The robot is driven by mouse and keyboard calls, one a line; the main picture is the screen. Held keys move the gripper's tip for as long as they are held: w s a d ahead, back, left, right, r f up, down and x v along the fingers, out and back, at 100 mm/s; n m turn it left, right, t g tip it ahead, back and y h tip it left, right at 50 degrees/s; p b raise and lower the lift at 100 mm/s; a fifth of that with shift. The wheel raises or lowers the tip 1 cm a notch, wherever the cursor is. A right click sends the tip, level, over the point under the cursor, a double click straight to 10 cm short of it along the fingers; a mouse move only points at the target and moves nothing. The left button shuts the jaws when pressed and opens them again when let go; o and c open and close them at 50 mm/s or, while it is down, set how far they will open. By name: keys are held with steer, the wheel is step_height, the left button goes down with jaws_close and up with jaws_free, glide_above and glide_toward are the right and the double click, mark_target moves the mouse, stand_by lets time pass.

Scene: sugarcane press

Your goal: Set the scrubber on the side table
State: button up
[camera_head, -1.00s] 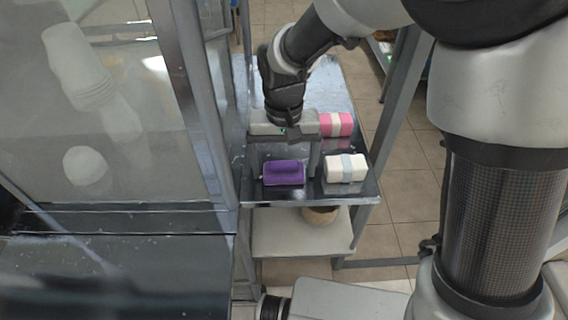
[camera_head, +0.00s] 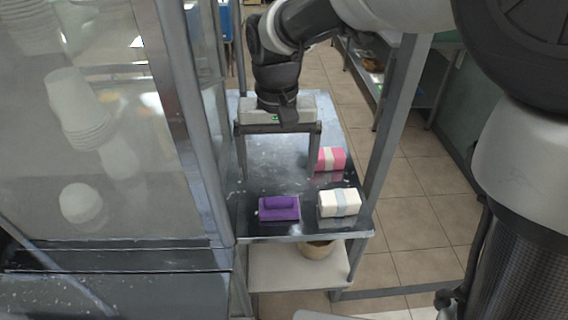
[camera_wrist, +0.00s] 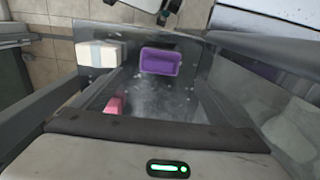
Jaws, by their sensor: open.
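The purple scrubber (camera_head: 279,208) lies on the metal side table (camera_head: 262,160), near its front edge. It also shows in the wrist view (camera_wrist: 160,61), beyond the fingers and apart from them. My gripper (camera_head: 278,180) is open and empty above the table, behind the scrubber in the head view. Its two fingers are spread wide and point down toward the tabletop. In the wrist view my gripper (camera_wrist: 155,75) has nothing between its fingers that it touches.
A white bundle with a grey band (camera_head: 339,203) lies right of the scrubber. A pink bundle with a pale band (camera_head: 330,159) lies behind it. A glass-sided cabinet (camera_head: 90,130) borders the table on the left. A metal post (camera_head: 393,120) rises on the right. A round pot (camera_head: 318,249) sits on the lower shelf.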

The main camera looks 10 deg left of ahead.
steer(key=shift+r, duration=0.6)
steer(key=s+d+r+m+t, duration=0.1)
steer(key=s+d+r+t, duration=0.1)
steer(key=d, duration=0.6)
steer(key=s+d+r+t, duration=0.1)
steer(key=s+d+r, duration=0.1)
steer(key=s+d, duration=0.3)
steer(key=s+d+r+m+t, duration=0.1)
steer(key=s+d+r+t, duration=0.1)
steer(key=d, duration=0.8)
steer(key=shift+s+d+r+m+t, duration=0.3)
steer(key=shift+s+r, duration=0.15)
steer(key=shift+s, duration=0.45)
